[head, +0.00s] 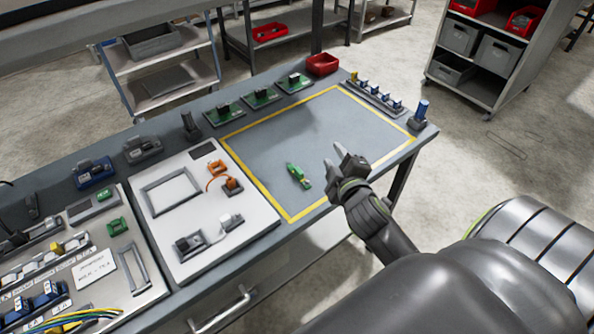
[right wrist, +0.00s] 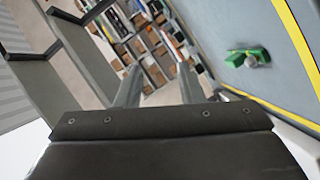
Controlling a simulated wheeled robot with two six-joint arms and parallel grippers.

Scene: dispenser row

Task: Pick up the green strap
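The green strap (head: 299,176) lies on the grey tabletop inside the yellow outline, near the outline's front edge. It also shows in the right wrist view (right wrist: 247,57), at the right, with a small greyish part on it. My right gripper (head: 332,156) is to the right of the strap in the head view and apart from it. Its two fingers are spread in the right wrist view (right wrist: 158,88), with nothing between them. My left gripper is in neither view.
A white panel (head: 165,245) with orange and grey connectors lies left of the yellow-outlined area (head: 262,140). Green boards (head: 260,97) and a red bin (head: 322,64) stand along the back. A row of blue-topped parts (head: 378,97) is at the back right. The outlined area is otherwise mostly clear.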

